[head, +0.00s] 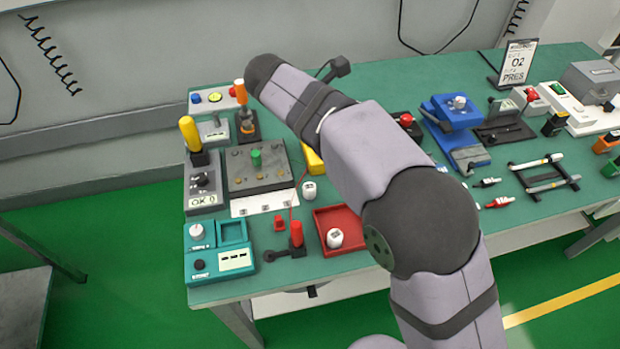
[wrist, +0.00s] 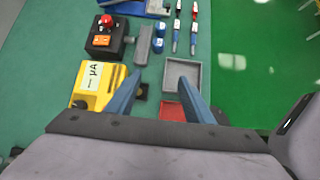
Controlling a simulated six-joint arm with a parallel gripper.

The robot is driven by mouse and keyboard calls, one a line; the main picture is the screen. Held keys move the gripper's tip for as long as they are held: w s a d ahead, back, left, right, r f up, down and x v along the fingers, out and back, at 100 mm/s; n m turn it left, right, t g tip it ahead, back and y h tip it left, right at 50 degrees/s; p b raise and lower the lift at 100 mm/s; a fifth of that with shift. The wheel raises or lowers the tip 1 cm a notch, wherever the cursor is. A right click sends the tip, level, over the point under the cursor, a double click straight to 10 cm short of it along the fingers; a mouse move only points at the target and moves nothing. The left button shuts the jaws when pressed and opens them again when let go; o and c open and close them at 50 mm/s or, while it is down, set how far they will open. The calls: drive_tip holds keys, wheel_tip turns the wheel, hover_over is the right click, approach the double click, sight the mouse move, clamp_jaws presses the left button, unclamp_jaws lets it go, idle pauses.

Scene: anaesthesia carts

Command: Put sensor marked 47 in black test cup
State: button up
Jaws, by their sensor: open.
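My gripper (wrist: 160,78) is open and empty in the wrist view, its two blue fingers spread above the table; in the head view my arm hides it. Small white marked cylinders show in the head view: one (head: 309,190) stands on the table left of my arm, and one (head: 335,238) is in the red tray (head: 327,215). Their markings are too small to read, so I cannot tell which is 47. Two blue cylinders (wrist: 158,36) stand by a grey bar in the wrist view. I cannot make out a black test cup for certain.
In the wrist view a grey tray (wrist: 198,70) lies beyond the right finger, with a yellow meter box (wrist: 92,84) to the left. In the head view a teal station (head: 234,262) is front left and a blue device (head: 452,112) is right of my arm.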

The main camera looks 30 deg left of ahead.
drive_tip(key=s+a+f+n+g+y, duration=0.25)
drive_tip(key=s+a+f+n, duration=0.2)
drive_tip(key=f, duration=0.25)
drive_tip(key=n+y, duration=0.3)
drive_tip(key=n, duration=0.1)
approach(309, 186)
drive_tip(key=f, duration=0.1)
drive_tip(key=shift+w+a+n+g, duration=0.2)
drive_tip(key=shift+a+n+g, duration=0.05)
drive_tip(key=shift+a, duration=0.15)
drive_tip(key=shift+f, duration=0.15)
drive_tip(key=shift+d+p+x, duration=0.2)
drive_tip(key=shift+p+x, duration=0.2)
drive_tip(key=shift+x, duration=1)
drive_tip(key=shift+d+p+x, duration=0.25)
drive_tip(key=shift+p+x, duration=0.1)
drive_tip(key=shift+x, duration=1.85)
drive_tip(key=shift+w, duration=0.1)
clamp_jaws()
